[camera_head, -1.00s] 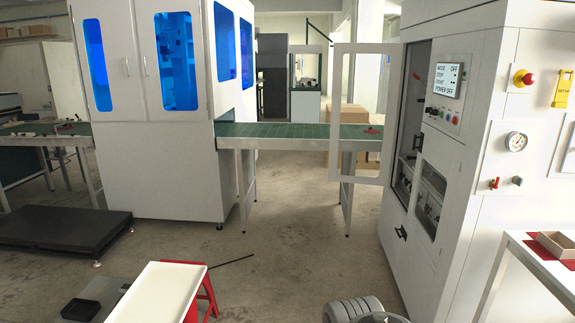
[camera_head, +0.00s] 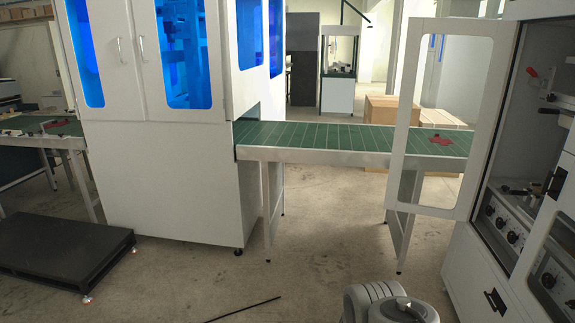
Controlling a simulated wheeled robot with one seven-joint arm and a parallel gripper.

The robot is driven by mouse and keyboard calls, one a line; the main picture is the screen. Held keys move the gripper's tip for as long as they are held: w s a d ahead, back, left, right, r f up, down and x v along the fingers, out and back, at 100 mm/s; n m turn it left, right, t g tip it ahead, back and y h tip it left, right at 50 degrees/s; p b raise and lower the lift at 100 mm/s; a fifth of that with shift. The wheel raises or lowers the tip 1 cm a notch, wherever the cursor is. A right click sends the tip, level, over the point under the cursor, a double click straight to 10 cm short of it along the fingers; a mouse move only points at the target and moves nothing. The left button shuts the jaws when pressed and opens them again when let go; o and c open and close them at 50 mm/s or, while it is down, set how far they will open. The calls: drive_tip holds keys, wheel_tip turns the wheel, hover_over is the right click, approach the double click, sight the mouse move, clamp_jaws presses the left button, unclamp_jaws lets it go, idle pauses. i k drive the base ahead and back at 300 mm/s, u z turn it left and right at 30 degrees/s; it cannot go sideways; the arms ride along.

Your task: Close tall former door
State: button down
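The tall former door (camera_head: 492,110) is a white frame around a large clear window. It stands wide open at the right, swung out to the left of the white box former (camera_head: 472,262). The former's upper opening is uncovered and shows dark inner parts and a row of black knobs (camera_head: 506,230). The green conveyor shows through the door's window. My gripper is not in view. Only a rounded grey part of my arm shows at the bottom, well below the door and apart from it in the picture.
A green conveyor (camera_head: 320,137) runs behind the door to a white cabinet (camera_head: 170,165) with blue windows. A dark low platform (camera_head: 60,250) lies at the left and a thin black rod (camera_head: 243,309) on the floor. The floor in the middle is otherwise clear.

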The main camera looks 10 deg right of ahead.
sight(502, 32)
drive_tip(key=i, duration=4.1)
drive_tip(key=z, duration=0.2)
